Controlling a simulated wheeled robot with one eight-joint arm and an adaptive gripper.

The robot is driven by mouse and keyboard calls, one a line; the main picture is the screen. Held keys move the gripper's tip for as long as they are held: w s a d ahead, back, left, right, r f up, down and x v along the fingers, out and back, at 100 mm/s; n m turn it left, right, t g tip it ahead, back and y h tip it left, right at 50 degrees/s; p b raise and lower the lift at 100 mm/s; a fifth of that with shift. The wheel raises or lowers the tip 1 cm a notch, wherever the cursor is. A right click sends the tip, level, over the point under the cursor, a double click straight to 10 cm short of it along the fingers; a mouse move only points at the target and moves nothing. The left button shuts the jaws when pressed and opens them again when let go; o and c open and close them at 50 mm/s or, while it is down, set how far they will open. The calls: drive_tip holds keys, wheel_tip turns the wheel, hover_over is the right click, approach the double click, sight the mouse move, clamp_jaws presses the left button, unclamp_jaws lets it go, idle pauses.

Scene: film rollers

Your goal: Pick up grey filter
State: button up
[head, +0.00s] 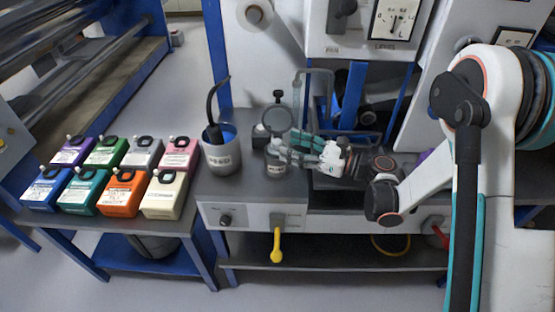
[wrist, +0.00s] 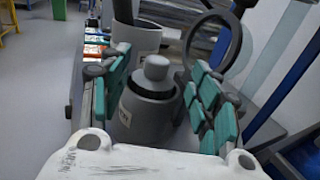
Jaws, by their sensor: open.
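A grey canister with a round knob on top, which looks like the grey filter (wrist: 147,106), stands upright on the bench. It also shows in the head view (head: 274,158), partly covered by my gripper. My gripper (wrist: 157,78) is open, with one teal-padded finger on each side of the canister. In the head view my gripper (head: 284,148) reaches in from the right at the canister's height. I cannot tell whether either finger touches it. The canister's lower part is partly hidden in the wrist view.
A grey cup (head: 221,157) with a black-handled tool stands left of the canister. A round magnifier-like ring (head: 277,119) stands just behind. Several coloured jugs (head: 121,192) fill the left table. A blue-framed machine (head: 354,105) is behind my arm.

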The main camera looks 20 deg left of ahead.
sight(276, 141)
drive_tip(key=a, duration=0.1)
drive_tip(key=a+b, duration=0.1)
drive_tip(key=a, duration=0.1)
drive_tip(key=a+b, duration=0.1)
drive_tip(key=a, duration=0.1)
drive_tip(key=shift+w+f, duration=0.15)
drive_tip(key=shift+f, duration=0.25)
drive_tip(key=shift+w+a+r, duration=0.1)
drive_tip(key=shift+a, duration=0.2)
drive_tip(key=c, duration=1.2)
